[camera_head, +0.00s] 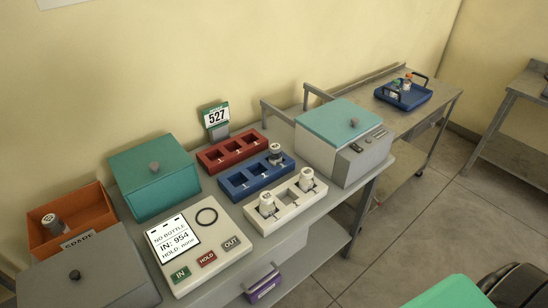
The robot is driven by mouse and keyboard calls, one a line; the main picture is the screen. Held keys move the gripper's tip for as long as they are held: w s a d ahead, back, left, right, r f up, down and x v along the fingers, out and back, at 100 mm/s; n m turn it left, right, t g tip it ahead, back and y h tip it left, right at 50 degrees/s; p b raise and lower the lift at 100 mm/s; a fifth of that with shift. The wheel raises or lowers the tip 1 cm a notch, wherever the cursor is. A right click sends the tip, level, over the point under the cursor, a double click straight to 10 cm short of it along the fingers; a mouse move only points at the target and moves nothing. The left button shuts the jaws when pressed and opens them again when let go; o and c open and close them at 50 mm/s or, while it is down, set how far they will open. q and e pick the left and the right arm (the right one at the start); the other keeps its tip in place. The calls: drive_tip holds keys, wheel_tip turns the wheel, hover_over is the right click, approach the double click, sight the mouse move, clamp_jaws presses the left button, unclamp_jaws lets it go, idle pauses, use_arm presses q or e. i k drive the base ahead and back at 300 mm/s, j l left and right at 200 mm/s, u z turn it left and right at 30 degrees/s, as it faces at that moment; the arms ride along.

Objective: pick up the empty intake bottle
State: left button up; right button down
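Several small bottles are in view, and I cannot tell which one is the empty intake bottle. One bottle (52,223) is in the orange open box at the left. A dark bottle with a light top (275,153) stands in the right slot of the blue rack (232,187). Two white-capped bottles, a left one (267,204) and a right one (307,179), stand in the white rack (284,220). Bottles with orange and green caps (407,80) stand in the blue tray on the far table. Neither gripper shows.
A panel (215,262) reads "NO BOTTLE", "IN: 954", "HOLD: none", with IN, HOLD and OUT buttons.

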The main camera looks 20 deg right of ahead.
sight(275, 153)
drive_tip(key=i+l+u, duration=0.15)
drive_tip(key=l, duration=0.55)
drive_tip(key=l+u, duration=0.2)
drive_tip(key=l, duration=0.5)
